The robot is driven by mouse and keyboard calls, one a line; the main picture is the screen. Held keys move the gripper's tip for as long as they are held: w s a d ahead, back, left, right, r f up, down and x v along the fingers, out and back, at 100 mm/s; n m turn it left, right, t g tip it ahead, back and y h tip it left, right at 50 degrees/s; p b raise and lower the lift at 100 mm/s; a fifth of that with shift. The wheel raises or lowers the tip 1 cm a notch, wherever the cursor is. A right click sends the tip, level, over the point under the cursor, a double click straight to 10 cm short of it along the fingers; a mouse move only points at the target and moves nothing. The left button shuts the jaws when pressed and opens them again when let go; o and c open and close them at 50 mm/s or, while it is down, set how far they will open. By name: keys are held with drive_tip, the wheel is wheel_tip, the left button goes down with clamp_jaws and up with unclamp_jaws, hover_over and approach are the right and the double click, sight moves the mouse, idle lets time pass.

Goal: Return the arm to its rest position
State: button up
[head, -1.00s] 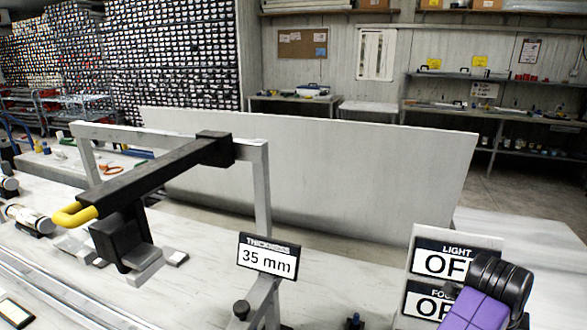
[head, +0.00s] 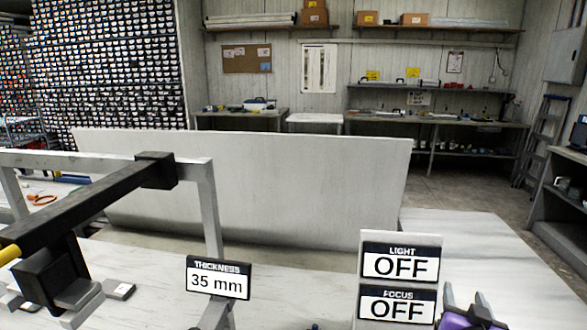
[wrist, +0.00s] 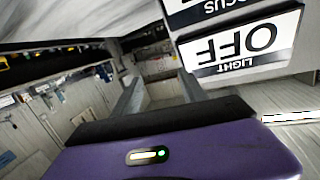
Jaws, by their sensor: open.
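My gripper (head: 466,303) shows at the bottom right of the head view, beside the lower right of the sign panel; it is purple and black with two grey fingers. In the wrist view its two fingers (wrist: 158,95) stand apart with nothing between them, so it is open and empty. The sign panel has a LIGHT OFF sign (head: 400,263) above a FOCUS OFF sign (head: 397,304). In the wrist view the LIGHT sign (wrist: 240,42) appears upside down, near the fingers. I cannot tell the exact gap between them.
A grey frame (head: 208,200) with a black bar (head: 90,205) and yellow handle (head: 8,254) stands at the left. A THICKNESS 35 mm sign (head: 218,278) is at its foot. A pale upright panel (head: 250,190) stands behind. The bench top at right (head: 465,245) is clear.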

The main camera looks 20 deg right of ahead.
drive_tip(key=s+a+f+n+t+y, duration=0.1)
drive_tip(key=s+a+f+n+y, duration=0.25)
drive_tip(key=a, duration=0.35)
drive_tip(key=s+a+f+n+t+y, duration=0.2)
drive_tip(key=s+a+f+n+y, duration=0.15)
drive_tip(key=a, duration=0.35)
drive_tip(key=s+a+f+n+t+y, duration=0.1)
drive_tip(key=s+a+f+n+y, duration=0.1)
drive_tip(key=s+a+n, duration=0.3)
drive_tip(key=s+a+r+m+y, duration=0.1)
drive_tip(key=s+a+r+y, duration=0.2)
drive_tip(key=s+a, duration=1)
drive_tip(key=shift+s+a, duration=0.25)
drive_tip(key=shift+a, duration=0.5)
drive_tip(key=shift+r, duration=0.1)
drive_tip(key=shift+c, duration=0.4)
